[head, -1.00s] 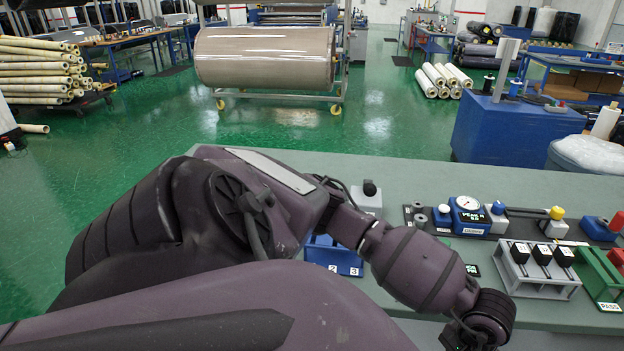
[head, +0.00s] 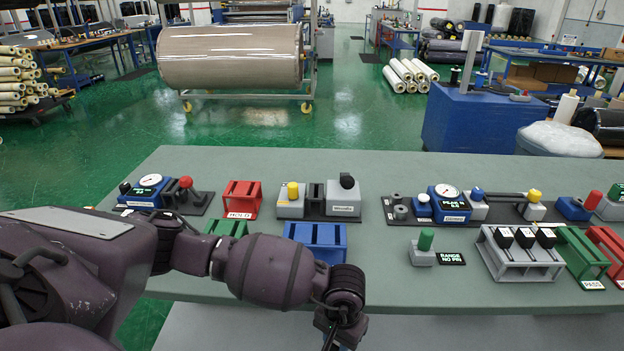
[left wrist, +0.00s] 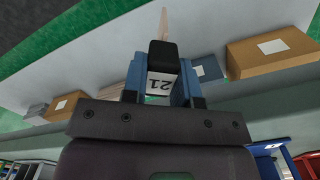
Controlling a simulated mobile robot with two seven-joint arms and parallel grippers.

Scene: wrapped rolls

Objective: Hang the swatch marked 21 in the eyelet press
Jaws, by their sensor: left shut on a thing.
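My left gripper (left wrist: 161,95) is shut on a black-topped holder with a white label reading 21, the swatch marked 21 (left wrist: 160,85), in the left wrist view. Its blue fingers stand either side of the label. A thin pale strip (left wrist: 164,20) shows beyond the black top. Several small machines stand on the green table; a grey one with yellow and black knobs (head: 345,198) has a label too small to read surely. I cannot tell which is the eyelet press.

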